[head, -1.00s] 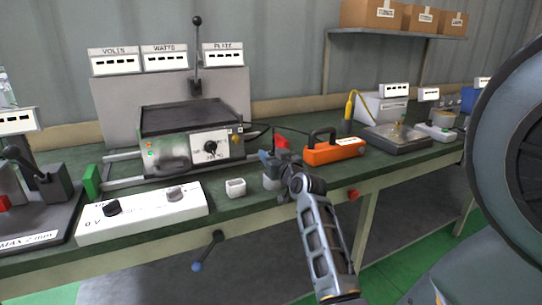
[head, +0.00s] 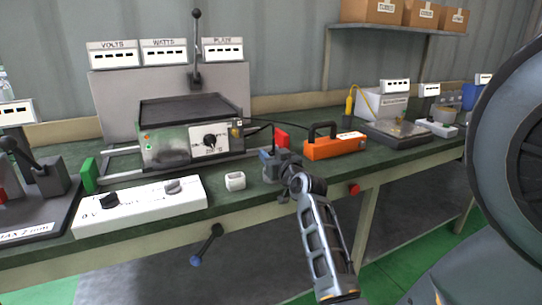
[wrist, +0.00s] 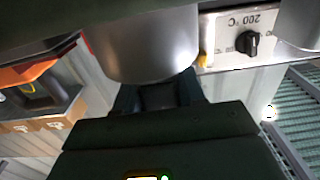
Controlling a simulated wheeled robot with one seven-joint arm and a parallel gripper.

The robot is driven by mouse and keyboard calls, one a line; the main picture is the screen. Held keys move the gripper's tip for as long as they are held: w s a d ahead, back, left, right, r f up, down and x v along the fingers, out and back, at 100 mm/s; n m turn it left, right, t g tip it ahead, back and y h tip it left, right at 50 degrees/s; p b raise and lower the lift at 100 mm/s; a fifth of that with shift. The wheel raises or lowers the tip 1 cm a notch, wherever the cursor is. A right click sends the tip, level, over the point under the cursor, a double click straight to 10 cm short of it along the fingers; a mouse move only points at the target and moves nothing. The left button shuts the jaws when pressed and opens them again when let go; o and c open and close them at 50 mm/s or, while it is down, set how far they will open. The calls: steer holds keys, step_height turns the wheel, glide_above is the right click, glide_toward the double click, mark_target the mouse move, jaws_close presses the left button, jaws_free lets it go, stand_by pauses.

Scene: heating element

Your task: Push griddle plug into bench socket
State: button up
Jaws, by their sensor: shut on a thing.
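The griddle (head: 160,148) stands on the bench at the centre left, its dial panel facing front; the dial panel also shows inverted in the wrist view (wrist: 245,38). A dark cable runs right from it behind my gripper. My gripper (head: 272,160) is low over the bench's front edge, right of the griddle. In the wrist view its jaws (wrist: 157,95) are closed on a dark piece, taken as the griddle plug, mostly hidden. A small white open-topped box (head: 235,181), possibly the bench socket, sits left of my gripper, apart from it. I cannot tell the plug's exact contact.
An orange handled tool (head: 335,147) lies just right of my gripper, and a red block (head: 282,138) stands behind it. A long white control box (head: 140,205) lies at the front left. A red knob (head: 353,188) sits on the bench's front edge. A large grey cylinder (wrist: 150,50) fills the wrist view's upper middle.

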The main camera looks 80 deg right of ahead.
steer(key=shift+f+b, duration=0.75)
steer(key=shift+f, duration=0.05)
steer(key=o, duration=1.1)
steer(key=shift+o, duration=0.2)
steer(key=v, duration=0.8)
